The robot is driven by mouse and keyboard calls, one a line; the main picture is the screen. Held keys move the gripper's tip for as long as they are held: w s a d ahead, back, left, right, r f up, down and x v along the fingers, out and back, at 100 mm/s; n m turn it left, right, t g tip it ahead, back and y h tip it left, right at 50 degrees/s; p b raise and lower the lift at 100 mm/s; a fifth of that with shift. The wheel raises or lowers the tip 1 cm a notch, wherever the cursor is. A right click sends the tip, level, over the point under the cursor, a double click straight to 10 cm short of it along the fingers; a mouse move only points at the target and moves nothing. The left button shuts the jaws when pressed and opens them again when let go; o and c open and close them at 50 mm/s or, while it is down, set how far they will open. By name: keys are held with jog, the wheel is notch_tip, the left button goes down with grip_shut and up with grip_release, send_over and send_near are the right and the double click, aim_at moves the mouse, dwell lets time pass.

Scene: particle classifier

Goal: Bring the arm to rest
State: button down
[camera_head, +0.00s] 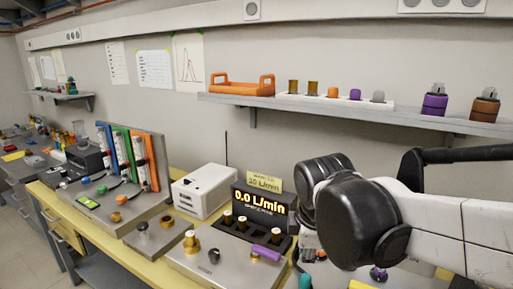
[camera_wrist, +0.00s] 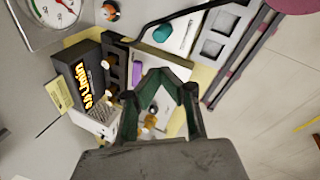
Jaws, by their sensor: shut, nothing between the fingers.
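My arm (camera_head: 440,225) reaches in from the right in the head view, over the right part of the bench. Its dark rounded joint hides part of the bench. My gripper (camera_wrist: 167,78) shows in the wrist view, shut and empty, above the bench. In the head view I cannot make the gripper out behind the arm. The display (camera_head: 262,207) reads 0.0 L/min and stands just left of the arm; it also shows in the wrist view (camera_wrist: 83,82).
A metal plate with brass fittings (camera_head: 215,262) lies in front of the display. A wall shelf (camera_head: 370,112) with an orange tray (camera_head: 242,88) and bottles runs above the arm. A round gauge (camera_wrist: 52,18) shows in the wrist view.

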jog(key=s+d+f+m+t, duration=0.1)
jog(key=s+d+m+t, duration=0.2)
jog(key=s+d+m, duration=0.6)
jog(key=s+m, duration=0.2)
jog(key=m, duration=0.5)
jog(key=shift+f+m, duration=0.15)
jog(key=shift+m, duration=0.15)
jog(key=shift+d, duration=0.15)
